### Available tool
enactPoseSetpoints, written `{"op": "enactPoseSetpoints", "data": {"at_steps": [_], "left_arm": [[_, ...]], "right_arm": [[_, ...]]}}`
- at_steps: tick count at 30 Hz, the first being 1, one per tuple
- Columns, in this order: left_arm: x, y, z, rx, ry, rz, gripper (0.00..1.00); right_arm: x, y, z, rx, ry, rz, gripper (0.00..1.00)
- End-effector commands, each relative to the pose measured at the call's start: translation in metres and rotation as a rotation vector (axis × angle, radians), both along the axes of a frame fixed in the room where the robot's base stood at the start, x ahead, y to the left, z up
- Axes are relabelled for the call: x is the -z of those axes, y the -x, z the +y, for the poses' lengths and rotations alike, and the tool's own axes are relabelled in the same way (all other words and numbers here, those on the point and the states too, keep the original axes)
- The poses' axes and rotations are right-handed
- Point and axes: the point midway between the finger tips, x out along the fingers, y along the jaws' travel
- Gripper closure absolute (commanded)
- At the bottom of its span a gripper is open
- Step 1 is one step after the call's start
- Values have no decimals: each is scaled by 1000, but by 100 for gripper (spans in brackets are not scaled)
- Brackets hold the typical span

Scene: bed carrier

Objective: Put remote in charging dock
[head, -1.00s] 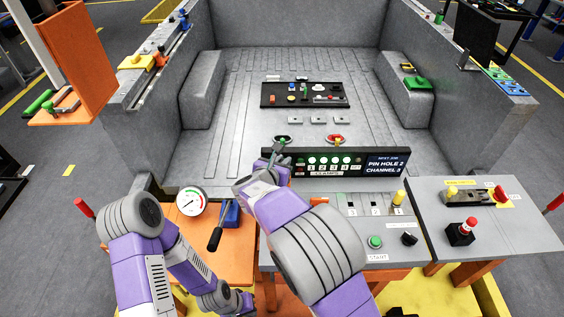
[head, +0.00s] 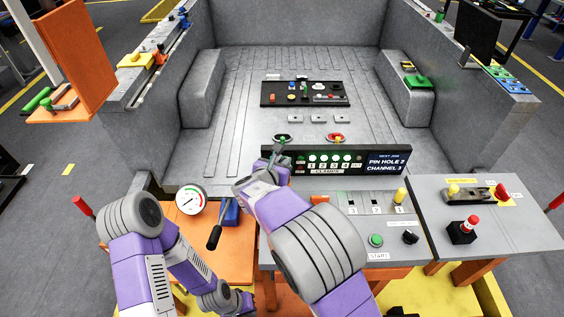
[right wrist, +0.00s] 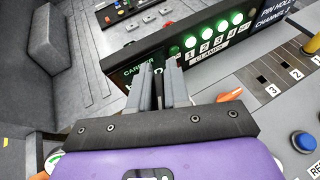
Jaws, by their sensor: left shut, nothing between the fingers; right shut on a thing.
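My right gripper (head: 274,155) is at the left end of the black lit panel, in front of the carrier. In the right wrist view its two grey fingers (right wrist: 161,84) are nearly together over that end. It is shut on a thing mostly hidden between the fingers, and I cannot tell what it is. My left gripper (head: 241,303) is shut and empty, low in the head view beside the orange table. I cannot pick out the remote or the charging dock with certainty.
The black panel (head: 395,155) has lit green numbered lights. A gauge (head: 192,200) and a black-handled blue lever (head: 215,236) stand on the orange table. The grey console (head: 350,240) has a green button (head: 376,240). A red-topped black box (head: 464,231) stands at the right.

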Motion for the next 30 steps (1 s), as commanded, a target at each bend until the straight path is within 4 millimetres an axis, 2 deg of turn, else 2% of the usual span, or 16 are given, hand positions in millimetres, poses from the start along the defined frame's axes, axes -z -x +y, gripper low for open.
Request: {"op": "enactPoseSetpoints", "data": {"at_steps": [19,20,25,30], "left_arm": [[15,0,0,0,0,0,100],[15,0,0,0,0,0,100],[14,0,0,0,0,0,100],[14,0,0,0,0,0,100]], "right_arm": [[17,0,0,0,0,-1,100],[17,0,0,0,0,-1,82],[16,0,0,0,0,-1,56],[16,0,0,0,0,-1,54]]}}
